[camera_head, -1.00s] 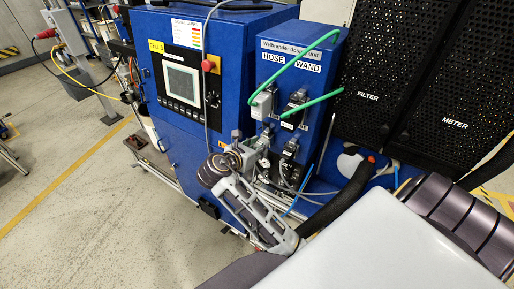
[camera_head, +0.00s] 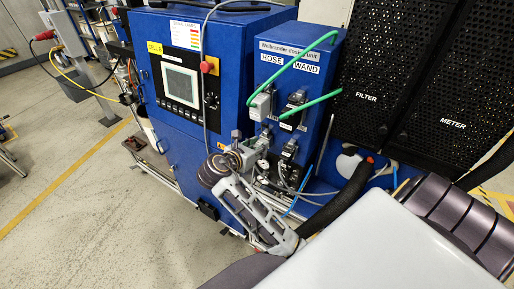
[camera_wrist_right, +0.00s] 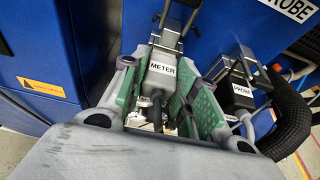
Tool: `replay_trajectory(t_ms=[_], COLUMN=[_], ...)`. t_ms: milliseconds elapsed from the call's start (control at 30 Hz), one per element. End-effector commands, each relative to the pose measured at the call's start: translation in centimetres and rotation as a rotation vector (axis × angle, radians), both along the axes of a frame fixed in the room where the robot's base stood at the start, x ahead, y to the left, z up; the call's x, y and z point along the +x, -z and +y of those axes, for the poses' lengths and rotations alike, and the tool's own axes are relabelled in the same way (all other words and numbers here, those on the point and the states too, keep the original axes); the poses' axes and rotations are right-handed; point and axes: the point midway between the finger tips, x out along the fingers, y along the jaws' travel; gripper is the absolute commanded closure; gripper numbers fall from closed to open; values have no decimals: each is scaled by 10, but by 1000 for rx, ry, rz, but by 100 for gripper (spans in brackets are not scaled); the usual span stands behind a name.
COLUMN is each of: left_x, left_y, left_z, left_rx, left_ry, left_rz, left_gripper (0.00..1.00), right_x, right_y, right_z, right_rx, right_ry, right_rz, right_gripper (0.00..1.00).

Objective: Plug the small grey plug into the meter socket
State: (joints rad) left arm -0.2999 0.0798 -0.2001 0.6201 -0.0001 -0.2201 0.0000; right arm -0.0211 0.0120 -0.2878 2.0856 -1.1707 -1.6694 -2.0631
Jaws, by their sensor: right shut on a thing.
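The small grey plug (camera_wrist_right: 161,68) carries a METER label and sits between the green finger pads of my right gripper (camera_wrist_right: 160,92) in the right wrist view. My right gripper (camera_head: 252,152) is shut on it, low on the front of the blue dosing unit. The meter socket lies at the plug's far end, with a black latch lever (camera_wrist_right: 179,12) above it. The plug is in line with the socket and close against it or in it; I cannot tell how deep it sits. Its cable leaves towards my palm. My left gripper is not in view.
A second plug labelled PROBE (camera_wrist_right: 238,90) sits just right of my right fingers. Above, the HOSE plug (camera_head: 262,104) and WAND plug (camera_head: 295,98) have green cables. The blue control cabinet (camera_head: 180,150) stands to the left. A thick black hose (camera_head: 345,200) runs at the right.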

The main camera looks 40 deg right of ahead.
Motion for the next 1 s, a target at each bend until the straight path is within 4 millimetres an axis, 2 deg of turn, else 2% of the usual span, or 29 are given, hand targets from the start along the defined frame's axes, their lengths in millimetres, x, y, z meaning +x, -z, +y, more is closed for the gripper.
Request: replay_trajectory(t_ms=[700, 733, 900, 1000], left_x=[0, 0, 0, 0], left_y=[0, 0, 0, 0], left_z=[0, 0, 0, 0], left_rx=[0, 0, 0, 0], left_ry=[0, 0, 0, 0], left_rz=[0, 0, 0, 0], left_gripper=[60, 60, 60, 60], right_x=[2, 2, 2, 1], right_y=[-1, -1, -1, 0], right_z=[-4, -4, -4, -4], right_rx=[-2, -2, -1, -1], right_ry=[0, 0, 0, 0], right_rz=[-2, -2, -2, 0], right_gripper=[100, 66, 45, 45])
